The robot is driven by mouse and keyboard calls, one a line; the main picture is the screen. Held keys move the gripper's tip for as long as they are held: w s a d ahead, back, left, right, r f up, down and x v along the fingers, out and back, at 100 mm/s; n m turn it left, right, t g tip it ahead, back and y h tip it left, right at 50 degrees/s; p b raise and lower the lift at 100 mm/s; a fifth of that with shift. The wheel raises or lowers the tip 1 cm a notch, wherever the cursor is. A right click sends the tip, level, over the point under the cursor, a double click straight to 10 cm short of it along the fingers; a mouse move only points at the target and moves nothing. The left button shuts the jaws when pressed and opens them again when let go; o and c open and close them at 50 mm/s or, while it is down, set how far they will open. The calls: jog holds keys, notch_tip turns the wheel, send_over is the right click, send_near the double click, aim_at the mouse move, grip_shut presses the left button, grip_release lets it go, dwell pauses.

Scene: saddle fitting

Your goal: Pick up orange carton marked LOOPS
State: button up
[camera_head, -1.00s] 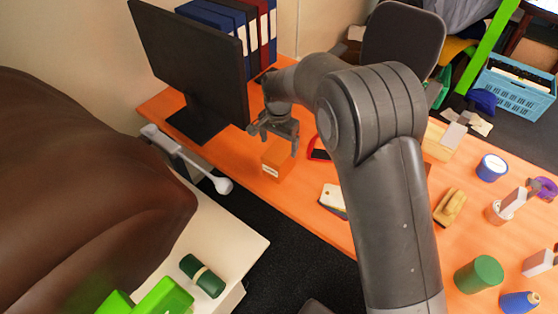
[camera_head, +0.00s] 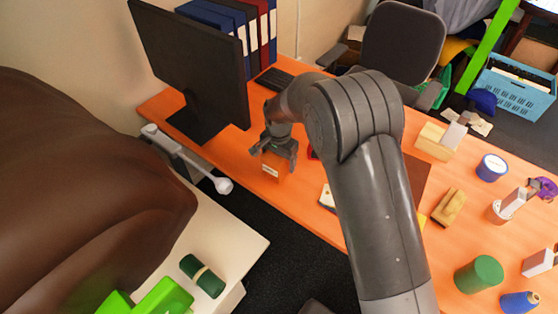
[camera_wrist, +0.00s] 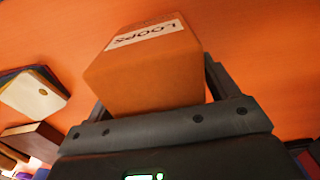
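The orange carton (camera_head: 271,173) stands near the front edge of the orange desk, left of the middle in the head view. In the wrist view the carton (camera_wrist: 150,68) fills the upper middle, with a white LOOPS label on it. My gripper (camera_head: 274,160) is over the carton, its fingers spread on either side of it. The wrist view shows a finger beside each side of the carton, with a small gap at the right one. The gripper looks open. The fingertips are partly hidden by the carton.
A black monitor (camera_head: 194,70) stands just left of my gripper. A white counter (camera_head: 225,235) with a green roll (camera_head: 203,276) lies in front, across a dark floor gap.

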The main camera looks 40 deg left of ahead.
jog(key=c, duration=1)
jog(key=shift+c, duration=0.3)
jog(key=shift+r, duration=0.2)
